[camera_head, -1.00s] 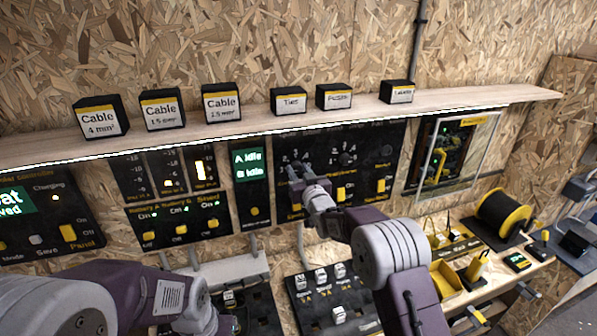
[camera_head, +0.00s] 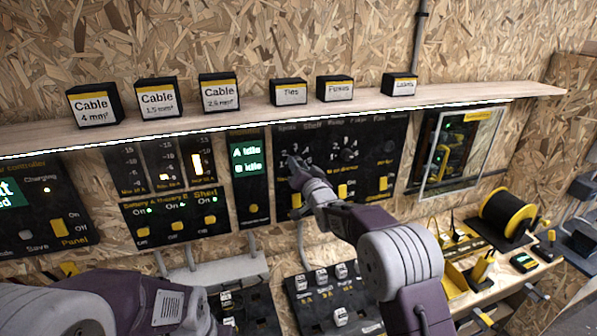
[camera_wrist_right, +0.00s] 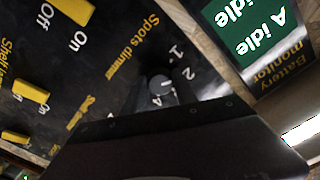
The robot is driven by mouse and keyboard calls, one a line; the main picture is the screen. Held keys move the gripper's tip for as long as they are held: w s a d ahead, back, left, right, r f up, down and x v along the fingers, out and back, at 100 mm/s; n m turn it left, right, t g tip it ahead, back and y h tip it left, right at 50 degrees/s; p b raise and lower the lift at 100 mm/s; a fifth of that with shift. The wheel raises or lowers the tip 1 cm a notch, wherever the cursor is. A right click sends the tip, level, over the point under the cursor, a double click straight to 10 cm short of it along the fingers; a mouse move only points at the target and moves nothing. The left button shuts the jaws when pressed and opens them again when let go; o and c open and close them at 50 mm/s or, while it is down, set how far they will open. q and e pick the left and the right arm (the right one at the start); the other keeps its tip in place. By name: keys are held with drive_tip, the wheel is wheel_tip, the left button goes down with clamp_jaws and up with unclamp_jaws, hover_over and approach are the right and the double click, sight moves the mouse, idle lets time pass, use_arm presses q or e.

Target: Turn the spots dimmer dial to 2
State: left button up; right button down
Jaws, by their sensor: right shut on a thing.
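The spots dimmer dial (camera_wrist_right: 160,86) is a small dark round knob with a pale mark on its face, on the black switch panel. Its yellow "Spots dimmer" label (camera_wrist_right: 133,44) runs beside it, with a 1 and a 4 readable on the scale around it. The fingers and the tilted view hide part of the scale, so I cannot tell the exact setting. My right gripper (camera_head: 291,163) is at the panel's upper left, its fingers shut on the dial from both sides. My left arm shows at the lower left, its gripper out of view.
The green-lit battery monitor (camera_head: 247,160) is just left of the dial. Other knobs (camera_head: 348,150) and yellow switches are on the same panel. A shelf (camera_head: 300,117) with labelled boxes juts out above. A cable spool (camera_head: 507,215) stands on the bench at right.

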drive_tip(key=shift+m+b, duration=0.45)
drive_tip(key=shift+m, duration=0.95)
drive_tip(key=c, duration=1)
unclamp_jaws()
drive_tip(key=shift+o, duration=0.2)
drive_tip(key=b+v, duration=0.3)
drive_tip(key=v, duration=0.6)
